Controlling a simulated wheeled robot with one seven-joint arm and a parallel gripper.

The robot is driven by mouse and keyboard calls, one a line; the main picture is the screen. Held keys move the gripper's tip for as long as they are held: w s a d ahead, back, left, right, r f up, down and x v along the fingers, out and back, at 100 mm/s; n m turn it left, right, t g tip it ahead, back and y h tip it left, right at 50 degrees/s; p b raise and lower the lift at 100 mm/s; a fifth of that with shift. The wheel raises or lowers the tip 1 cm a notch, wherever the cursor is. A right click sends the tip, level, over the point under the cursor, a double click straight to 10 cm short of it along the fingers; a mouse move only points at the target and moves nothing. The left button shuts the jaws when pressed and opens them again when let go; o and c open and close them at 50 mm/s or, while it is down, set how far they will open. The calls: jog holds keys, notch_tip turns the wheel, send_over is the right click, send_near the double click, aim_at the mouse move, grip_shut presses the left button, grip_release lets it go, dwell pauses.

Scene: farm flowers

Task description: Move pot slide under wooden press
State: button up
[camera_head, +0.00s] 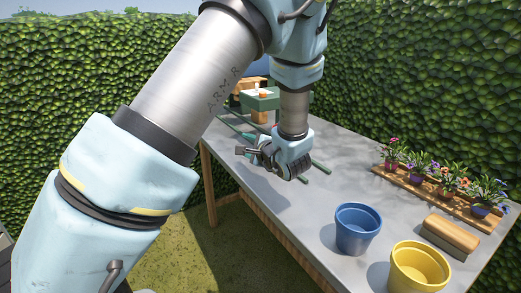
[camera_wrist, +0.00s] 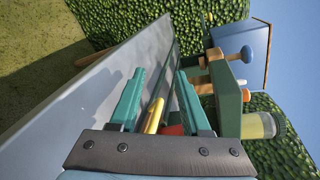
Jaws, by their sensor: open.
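My gripper (camera_head: 256,147) is over the far part of the grey table in the head view, with its fingers toward the left. In the wrist view its two teal fingers (camera_wrist: 160,74) are apart. A yellow bar (camera_wrist: 154,116) and a small red part (camera_wrist: 173,130) show between them; I cannot tell whether these belong to the pot slide. The press (camera_head: 262,100), green with wooden parts, stands at the table's far end, partly behind my arm. In the wrist view the green press frame (camera_wrist: 230,98) is to the right of the fingers. I cannot clearly make out the slide.
Green rails (camera_head: 319,166) run along the table near my gripper. A blue pot (camera_head: 357,230), a yellow pot (camera_head: 417,270), a wooden block (camera_head: 450,235) and several potted flowers on a wooden rack (camera_head: 418,188) are at the near right. The table's middle is clear. Hedges stand behind.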

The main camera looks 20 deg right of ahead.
jog(key=s+d+m+h, duration=0.1)
jog(key=d, duration=0.1)
jog(key=s+d+f+m+h, duration=0.1)
jog(key=m+h, duration=0.1)
jog(key=s+d+f+m+h, duration=0.1)
jog(key=d+m, duration=0.1)
jog(key=shift+s+d+f+h, duration=0.15)
jog(key=shift+d+h, duration=0.15)
jog(key=shift+h, duration=0.1)
jog(key=x, duration=1)
jog(key=shift+w+d, duration=0.1)
jog(key=shift+w, duration=0.2)
